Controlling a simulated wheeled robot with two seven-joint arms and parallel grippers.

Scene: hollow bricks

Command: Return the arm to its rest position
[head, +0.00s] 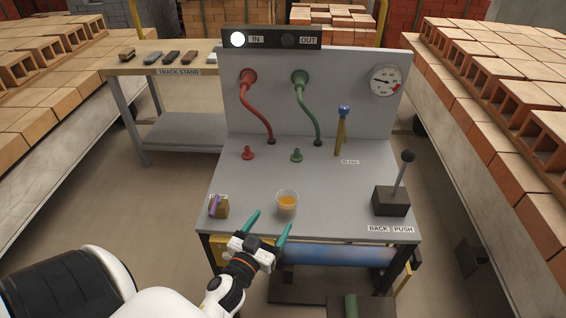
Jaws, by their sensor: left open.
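My left gripper (268,223) is open at the front edge of the grey bench (245,182). Its two teal fingers point up and away from me, with nothing between them. A clear cup (287,203) with orange content stands upright on the bench just beyond the fingertips. I cannot tell whether a finger touches it. My left arm (225,295) comes in from the lower left. My right gripper is not in view.
Red (258,105) and green (309,105) hoses rise to the back panel. Brick-loaded racks flank both sides.

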